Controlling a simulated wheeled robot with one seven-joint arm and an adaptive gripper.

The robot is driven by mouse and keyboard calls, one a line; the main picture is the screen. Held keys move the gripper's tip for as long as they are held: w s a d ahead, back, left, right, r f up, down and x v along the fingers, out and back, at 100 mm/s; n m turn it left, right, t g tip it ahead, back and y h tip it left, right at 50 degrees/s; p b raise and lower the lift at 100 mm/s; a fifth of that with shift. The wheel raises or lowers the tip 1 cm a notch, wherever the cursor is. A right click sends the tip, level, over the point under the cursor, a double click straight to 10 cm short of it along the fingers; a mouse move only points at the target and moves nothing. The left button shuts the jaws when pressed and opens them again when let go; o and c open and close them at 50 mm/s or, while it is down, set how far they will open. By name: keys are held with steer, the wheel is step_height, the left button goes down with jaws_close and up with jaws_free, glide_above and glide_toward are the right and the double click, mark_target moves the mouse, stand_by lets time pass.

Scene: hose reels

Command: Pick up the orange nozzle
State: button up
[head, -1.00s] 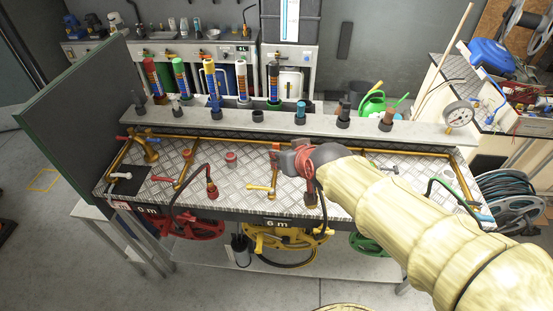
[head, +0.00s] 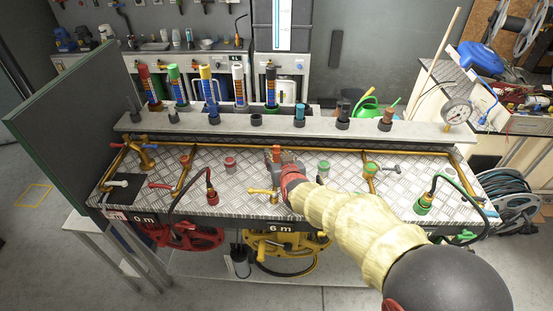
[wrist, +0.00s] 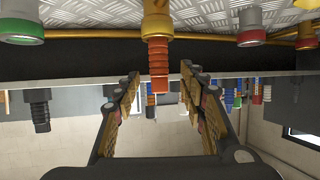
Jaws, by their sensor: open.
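The orange nozzle (wrist: 158,65) sits on a brass fitting (wrist: 156,24) in the wrist view, between my two fingers but seemingly just beyond or level with their tips. My gripper (wrist: 159,75) is open, one finger on each side of the nozzle, with a gap on both sides. In the head view the nozzle (head: 276,152) shows as a small orange piece at the back middle of the metal bench (head: 240,175). My gripper (head: 284,163) is right beside it there and partly covers it.
A grey shelf (head: 220,127) with several upright coloured nozzles runs behind the bench. Brass pipes, a yellow valve handle (head: 262,192), a black hose with a red end (head: 211,196) and a green-ended hose (head: 422,205) are nearby.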

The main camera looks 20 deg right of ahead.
mark_target(277, 153)
steer(key=b+x, duration=0.1)
steer(key=x, duration=0.3)
steer(key=shift+c, duration=0.6)
jaws_close()
